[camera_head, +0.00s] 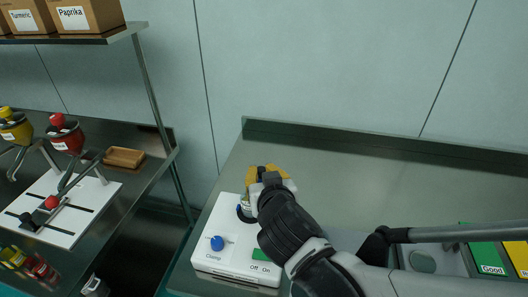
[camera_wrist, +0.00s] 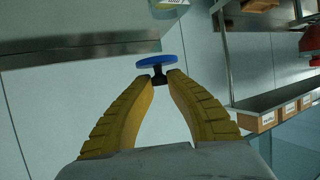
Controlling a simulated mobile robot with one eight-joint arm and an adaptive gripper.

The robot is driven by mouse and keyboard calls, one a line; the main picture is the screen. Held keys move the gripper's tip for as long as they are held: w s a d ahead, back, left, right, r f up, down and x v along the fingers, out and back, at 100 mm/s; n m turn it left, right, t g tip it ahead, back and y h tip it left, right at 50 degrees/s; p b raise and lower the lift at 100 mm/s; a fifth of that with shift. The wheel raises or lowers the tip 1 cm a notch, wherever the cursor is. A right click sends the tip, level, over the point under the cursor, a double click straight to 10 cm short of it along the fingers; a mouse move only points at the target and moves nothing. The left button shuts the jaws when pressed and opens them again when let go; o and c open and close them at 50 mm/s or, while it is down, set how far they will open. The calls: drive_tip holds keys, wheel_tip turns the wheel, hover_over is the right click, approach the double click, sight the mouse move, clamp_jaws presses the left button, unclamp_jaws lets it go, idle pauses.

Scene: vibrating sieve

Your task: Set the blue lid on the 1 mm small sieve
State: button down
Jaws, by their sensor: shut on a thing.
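The blue lid (camera_wrist: 156,62) shows in the wrist view as a thin disc with a dark knob. My gripper (camera_wrist: 161,77) is shut on that knob with its yellow fingertips, and the lid sits just beyond them. A pale, labelled cylinder (camera_wrist: 168,4), perhaps the 1 mm small sieve, is cut off at the top edge, apart from the lid in the picture; its label is unreadable. In the head view my gripper (camera_head: 268,176) is above the back of the white sieve shaker (camera_head: 235,262). There my gripper and arm hide the lid and most of what stands on the shaker.
The shaker has a blue clamp knob (camera_head: 217,243) and an Off/On label. Green and yellow bins (camera_head: 490,258) stand at the right. A side bench with red and yellow hoppers (camera_head: 66,137) and a shelf of spice boxes (camera_head: 88,15) are at the left. The back counter is clear.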

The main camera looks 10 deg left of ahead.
drive_tip(key=a+f, duration=0.1)
drive_tip(key=s+a+f+b, duration=0.1)
drive_tip(key=shift+s+a, duration=0.2)
drive_tip(key=shift+a, duration=0.15)
wheel_tip(320, 180, down, 4)
drive_tip(key=b, duration=0.2)
drive_tip(key=shift+b, duration=0.3)
drive_tip(key=shift+r, duration=0.1)
drive_tip(key=c, duration=1.4)
unclamp_jaws()
drive_tip(key=shift+c, duration=0.2)
